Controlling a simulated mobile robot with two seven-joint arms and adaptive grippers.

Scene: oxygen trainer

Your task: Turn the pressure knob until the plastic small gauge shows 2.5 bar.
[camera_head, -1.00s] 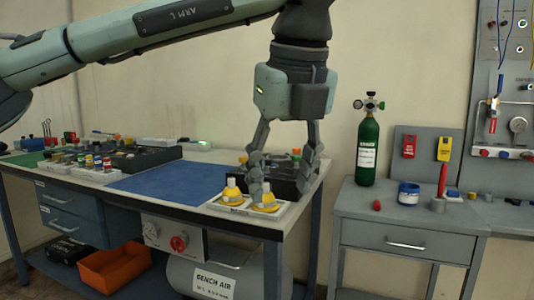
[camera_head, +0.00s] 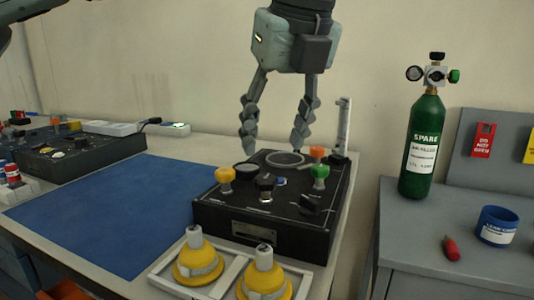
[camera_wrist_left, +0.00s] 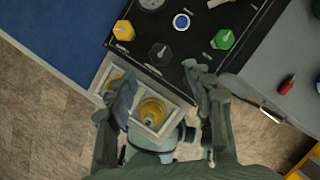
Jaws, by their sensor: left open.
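The black trainer box (camera_head: 222,221) stands on the bench. Its top carries a yellow knob (camera_head: 225,176), an orange knob (camera_head: 317,152), a green knob (camera_head: 320,174) and a black knob (camera_head: 265,187). A small dark round gauge (camera_head: 246,170) and a larger round dial (camera_head: 285,158) lie behind them; I cannot read either, nor tell which knob sets pressure. My left gripper (camera_head: 273,148) is open and empty, pointing down above the box. In the left wrist view, the open fingers (camera_wrist_left: 160,74) point toward the black knob (camera_wrist_left: 160,53), apart from it. My right gripper is not in view.
A blue mat (camera_head: 120,215) lies left. A green SPARE cylinder (camera_head: 420,150), a red item (camera_head: 451,248) and a blue tub (camera_head: 497,226) stand on the grey side table (camera_head: 415,250).

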